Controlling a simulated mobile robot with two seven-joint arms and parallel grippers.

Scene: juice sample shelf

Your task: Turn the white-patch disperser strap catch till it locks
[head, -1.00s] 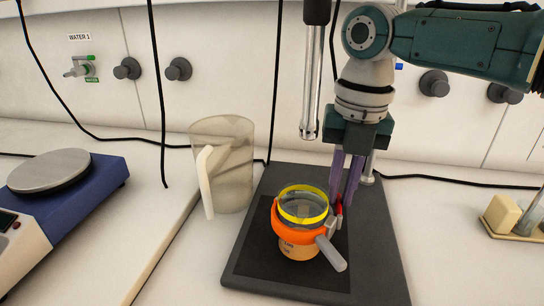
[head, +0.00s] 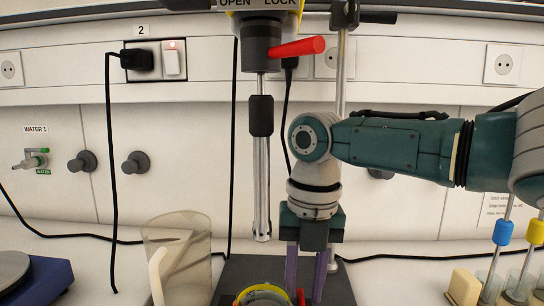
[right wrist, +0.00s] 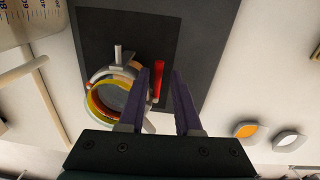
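The disperser stands over a dark base plate (head: 338,285); its metal shaft (head: 262,190) hangs from a black drive head. A red lever (head: 297,47) sticks out to the right there, beneath an OPEN/LOCK label (head: 265,3). Below is a vessel with a yellow rim (head: 262,290), cut off by the head view's lower edge; the right wrist view shows its rim (right wrist: 94,104). A small red catch (right wrist: 159,82) stands beside it. My right gripper (head: 304,288) is open, its purple fingers pointing down around the red catch without visible grip. I cannot make out a white patch. My left gripper is not in view.
A clear jug (head: 180,250) with a pale handle stands left of the base plate. A blue device with a metal plate (head: 40,280) is at the far left. Black cables hang behind.

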